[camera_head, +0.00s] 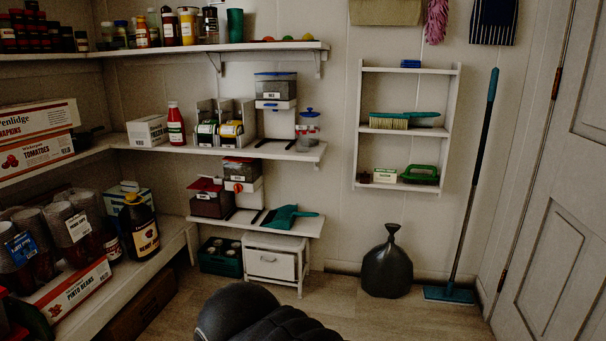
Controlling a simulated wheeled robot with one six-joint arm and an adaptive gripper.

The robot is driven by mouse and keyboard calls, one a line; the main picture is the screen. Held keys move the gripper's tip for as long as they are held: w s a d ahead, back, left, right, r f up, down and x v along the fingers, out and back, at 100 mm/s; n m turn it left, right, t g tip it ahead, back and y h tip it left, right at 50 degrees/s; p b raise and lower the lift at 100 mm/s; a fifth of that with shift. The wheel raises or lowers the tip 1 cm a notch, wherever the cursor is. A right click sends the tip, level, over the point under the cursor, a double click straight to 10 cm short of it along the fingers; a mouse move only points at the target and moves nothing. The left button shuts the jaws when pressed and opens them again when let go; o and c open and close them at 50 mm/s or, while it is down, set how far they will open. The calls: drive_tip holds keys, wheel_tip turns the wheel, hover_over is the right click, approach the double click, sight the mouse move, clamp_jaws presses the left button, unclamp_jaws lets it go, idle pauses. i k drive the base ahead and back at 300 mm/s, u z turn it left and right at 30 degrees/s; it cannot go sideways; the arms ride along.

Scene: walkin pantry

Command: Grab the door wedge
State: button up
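I cannot clearly make out a door wedge. A small brown item (365,177) sits at the left end of the bottom shelf of the white wall rack (447,130), left of a small pale box (385,175). It is too small and dark to tell whether it is the wedge. The floor by the white door (545,200) shows no clear wedge in the visible part. A dark rounded part of my arm shows at the bottom centre. My gripper's fingers are not in view.
A black tied bag (387,268) and a teal mop (449,293) stand on the floor below the rack. A green-handled brush (419,176) and a teal brush (402,120) lie on the rack. Loaded shelves fill the left and back. Floor near the front centre-right is clear.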

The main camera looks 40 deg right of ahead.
sight(365, 178)
drive_tip(key=u, duration=0.25)
drive_tip(key=i, duration=1.05)
drive_tip(key=z, duration=0.5)
drive_tip(key=i, duration=0.8)
drive_tip(key=z, duration=0.8)
